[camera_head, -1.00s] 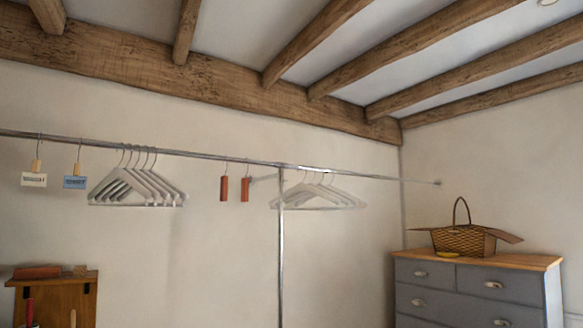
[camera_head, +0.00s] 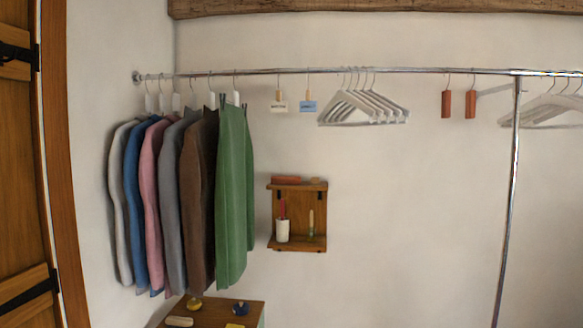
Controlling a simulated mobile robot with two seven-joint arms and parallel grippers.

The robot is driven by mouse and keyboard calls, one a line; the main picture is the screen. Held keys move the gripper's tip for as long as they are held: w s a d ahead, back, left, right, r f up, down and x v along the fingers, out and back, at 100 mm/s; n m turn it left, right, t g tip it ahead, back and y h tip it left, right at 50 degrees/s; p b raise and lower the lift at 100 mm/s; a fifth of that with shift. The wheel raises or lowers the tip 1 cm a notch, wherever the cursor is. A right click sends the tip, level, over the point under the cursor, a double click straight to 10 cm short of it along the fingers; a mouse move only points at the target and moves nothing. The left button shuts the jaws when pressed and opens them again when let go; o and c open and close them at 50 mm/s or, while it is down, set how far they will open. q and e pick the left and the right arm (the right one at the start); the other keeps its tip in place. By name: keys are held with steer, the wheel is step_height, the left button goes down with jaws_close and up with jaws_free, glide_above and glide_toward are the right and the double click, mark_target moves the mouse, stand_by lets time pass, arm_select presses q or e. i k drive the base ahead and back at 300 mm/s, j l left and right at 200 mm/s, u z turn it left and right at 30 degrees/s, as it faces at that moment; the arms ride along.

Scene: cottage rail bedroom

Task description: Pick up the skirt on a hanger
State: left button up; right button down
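Several garments hang on hangers at the left end of the metal rail (camera_head: 440,70). From left they are pale grey (camera_head: 119,200), blue (camera_head: 132,205), pink (camera_head: 151,200), grey (camera_head: 172,200), brown (camera_head: 197,200) and green (camera_head: 234,190). They hang close together and partly hide one another. I cannot tell whether any of them is a skirt. Neither of my grippers is in view.
Empty white hangers (camera_head: 362,108) and two red-brown blocks (camera_head: 446,103) hang farther right. A vertical pole (camera_head: 508,200) supports the rail. A wooden wall shelf (camera_head: 297,245) and a low wooden top (camera_head: 215,312) lie below. A wooden door (camera_head: 22,160) stands at left.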

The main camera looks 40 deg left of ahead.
mark_target(234, 192)
steer(key=u, duration=1.6)
steer(key=i+j+u, duration=0.25)
steer(key=i, duration=0.75)
steer(key=i+j+u, duration=0.1)
steer(key=i+u, duration=0.2)
steer(key=i, duration=0.75)
